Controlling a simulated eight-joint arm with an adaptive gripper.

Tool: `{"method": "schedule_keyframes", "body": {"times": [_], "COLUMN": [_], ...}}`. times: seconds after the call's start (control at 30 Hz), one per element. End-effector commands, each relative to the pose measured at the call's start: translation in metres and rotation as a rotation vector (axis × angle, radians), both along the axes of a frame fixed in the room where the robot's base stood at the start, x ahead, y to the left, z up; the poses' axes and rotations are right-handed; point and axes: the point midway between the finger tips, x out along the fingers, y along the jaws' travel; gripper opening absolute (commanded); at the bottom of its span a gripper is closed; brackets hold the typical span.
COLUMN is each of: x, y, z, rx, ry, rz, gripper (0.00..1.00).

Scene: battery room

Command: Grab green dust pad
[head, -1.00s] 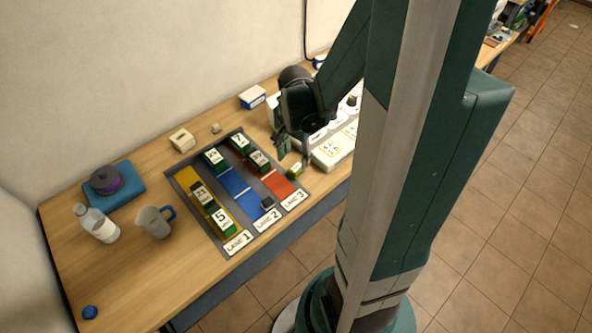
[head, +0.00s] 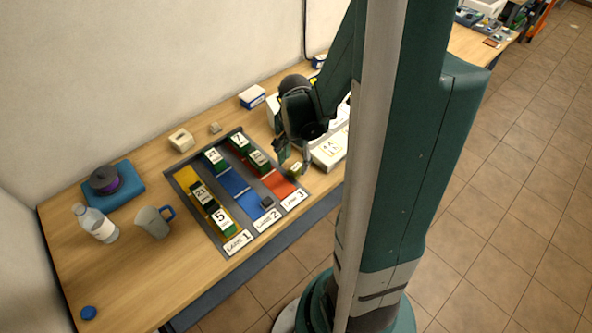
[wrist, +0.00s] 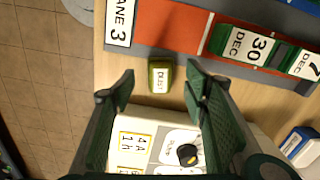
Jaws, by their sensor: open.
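The green dust pad (wrist: 160,76), a small block with a white "DUST" label, lies on the wooden table beside the lane board in the wrist view. It also shows in the head view (head: 295,168), just below my gripper. My gripper (wrist: 158,82) is open, with one finger to the left of the pad and one to the right. The pad sits between the fingertips in the wrist picture; whether they are down at its height I cannot tell.
The lane board (head: 223,252) carries several dated green blocks beside the pad. A white device with a black knob (wrist: 187,153) stands close to the pad on the other side.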

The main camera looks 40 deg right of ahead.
Motion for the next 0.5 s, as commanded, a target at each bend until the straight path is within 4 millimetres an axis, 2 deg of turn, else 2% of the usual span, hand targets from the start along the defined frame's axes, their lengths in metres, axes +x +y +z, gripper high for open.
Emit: {"method": "schedule_keyframes", "body": {"times": [0.5], "x": [0.002], "y": [-0.004], "z": [-0.04], "rx": [0.0], "ry": [0.0], "rz": [0.0], "gripper": [0.45]}}
